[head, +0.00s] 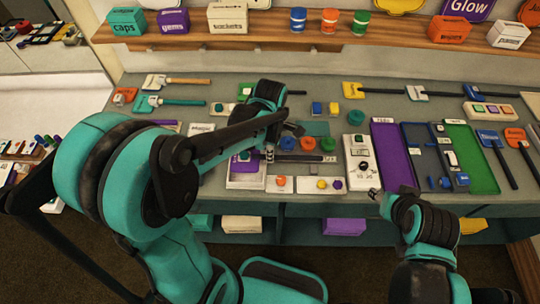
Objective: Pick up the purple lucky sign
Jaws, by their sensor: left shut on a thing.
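A small purple sign (243,156) lies at the front of the table, just left of my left gripper; its lettering is too small to read. A dark handle (300,158) runs to the right from beside the gripper and appears to belong to it. My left gripper (270,152) is shut on the sign's handle, reaching down from above; its fingers partly hide the grip. My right gripper (374,194) is low at the table's front edge, right of the sign and away from it; its jaws are too small to read.
A white control box (360,165) stands right of the handle. Purple (388,170) and green (480,172) trays lie further right. Other signs on sticks lie around, including a teal one (147,104). Button panels (318,185) lie in front. A wooden shelf (390,28) holds boxes behind.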

